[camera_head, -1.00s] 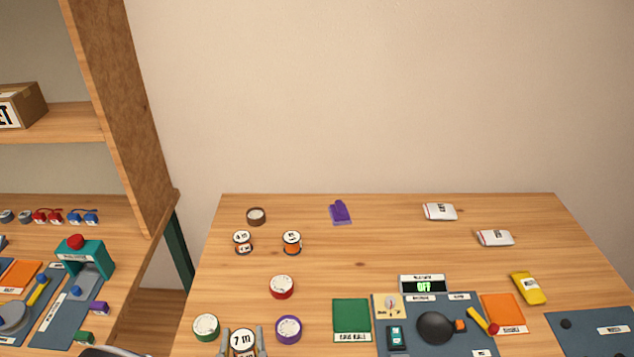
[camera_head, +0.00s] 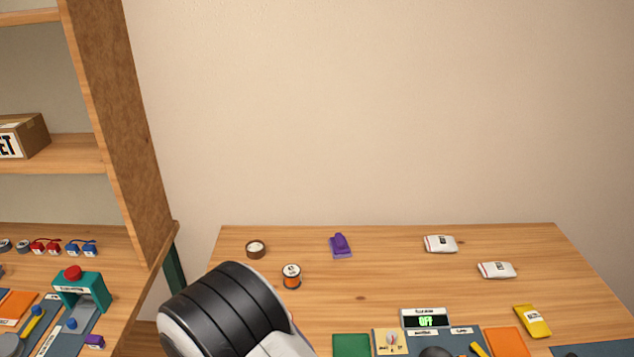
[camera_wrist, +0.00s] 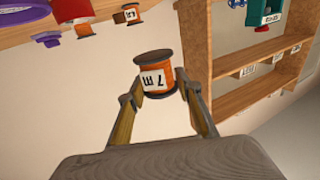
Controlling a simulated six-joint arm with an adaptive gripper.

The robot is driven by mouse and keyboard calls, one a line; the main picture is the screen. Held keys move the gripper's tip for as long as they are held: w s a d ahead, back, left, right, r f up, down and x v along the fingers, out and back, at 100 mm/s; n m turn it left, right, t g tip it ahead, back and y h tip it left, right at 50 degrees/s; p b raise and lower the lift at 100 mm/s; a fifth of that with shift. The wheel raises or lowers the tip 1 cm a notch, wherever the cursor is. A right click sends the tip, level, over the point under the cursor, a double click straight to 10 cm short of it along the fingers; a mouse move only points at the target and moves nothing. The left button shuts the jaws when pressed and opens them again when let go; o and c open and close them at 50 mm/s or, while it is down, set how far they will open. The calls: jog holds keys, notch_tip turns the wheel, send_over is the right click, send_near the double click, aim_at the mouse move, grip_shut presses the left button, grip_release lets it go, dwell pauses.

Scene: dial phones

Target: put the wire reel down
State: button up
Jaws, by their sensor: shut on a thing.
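The wire reel (camera_wrist: 157,74) is orange with dark flanges and a white "7 m" label, which appears upside down in the wrist view. My gripper (camera_wrist: 158,88) is shut on it, one finger on each side. The reel is in the air, apart from the table (camera_wrist: 112,8), which shows at the upper left of that view. In the head view my dark-banded arm covers the left front of the table (camera_head: 385,285), and both gripper and held reel are hidden there.
A purple object (camera_head: 340,245) and two white packets (camera_head: 440,244) (camera_head: 496,270) lie farther right. Bare wood lies between them. A shelf unit (camera_head: 120,130) stands at left.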

jog(key=w+d+r+m+h, duration=0.1)
jog(key=w+d+r, duration=0.2)
jog(key=w+d, duration=0.3)
jog(key=w+d+r+t+h, duration=0.1)
jog(key=w+d+r, duration=0.15)
jog(key=d, duration=0.55)
jog(key=w+d+r+m+h, duration=0.1)
jog(key=w+d+r, duration=0.1)
jog(key=w+d, duration=0.45)
jog(key=d+r+m+h, duration=0.2)
jog(key=d+h, duration=0.1)
jog(key=d, duration=1)
jog(key=shift+w+d+h, duration=0.15)
jog(key=shift+d+h, duration=0.15)
jog(key=shift+h, duration=0.1)
jog(key=shift+a, duration=0.15)
